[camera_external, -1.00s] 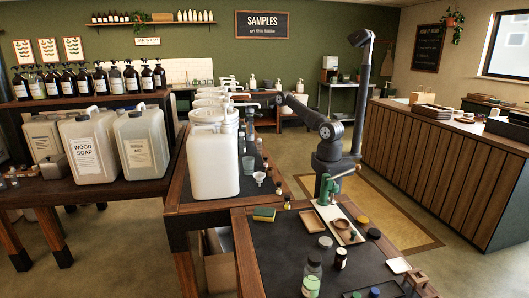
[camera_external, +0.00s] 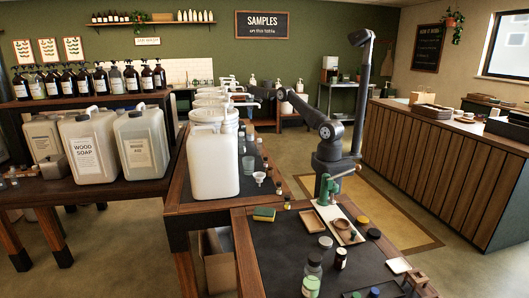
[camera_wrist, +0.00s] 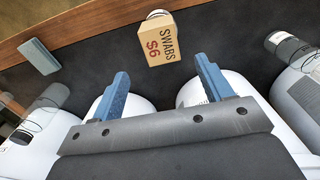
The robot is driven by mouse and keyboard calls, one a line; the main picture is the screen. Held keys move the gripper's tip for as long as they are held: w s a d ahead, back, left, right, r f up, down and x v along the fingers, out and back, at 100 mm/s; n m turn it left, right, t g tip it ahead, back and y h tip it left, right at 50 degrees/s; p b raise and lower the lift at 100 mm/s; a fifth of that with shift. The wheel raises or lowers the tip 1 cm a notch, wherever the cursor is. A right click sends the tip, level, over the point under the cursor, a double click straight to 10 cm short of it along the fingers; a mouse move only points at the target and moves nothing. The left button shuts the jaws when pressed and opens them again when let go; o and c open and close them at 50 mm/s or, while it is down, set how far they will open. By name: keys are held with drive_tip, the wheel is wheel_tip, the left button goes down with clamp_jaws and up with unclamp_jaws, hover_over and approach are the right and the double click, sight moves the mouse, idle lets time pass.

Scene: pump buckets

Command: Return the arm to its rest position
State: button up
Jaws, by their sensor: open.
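My gripper (camera_wrist: 162,75) is open in the wrist view, with its two blue fingers spread and nothing between them. White rounded bucket tops lie below and behind the fingers. A small tan box marked SWABS $6 (camera_wrist: 160,42) stands ahead of the fingertips, apart from them. In the external view my arm bends out to the left from its base, toward the row of white buckets (camera_external: 215,115). The gripper itself is too small and dark there to make out clearly.
A white jug (camera_external: 214,165) stands at the near end of the bucket row. A green hand pump (camera_external: 327,188) stands on the sample table (camera_external: 285,240) near my base. Grey containers (camera_wrist: 300,85) are at the right of the wrist view. The floor at right is clear.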

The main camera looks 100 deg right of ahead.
drive_tip(key=shift+r, duration=0.15)
drive_tip(key=shift+f, duration=4.35)
drive_tip(key=shift+f, duration=0.1)
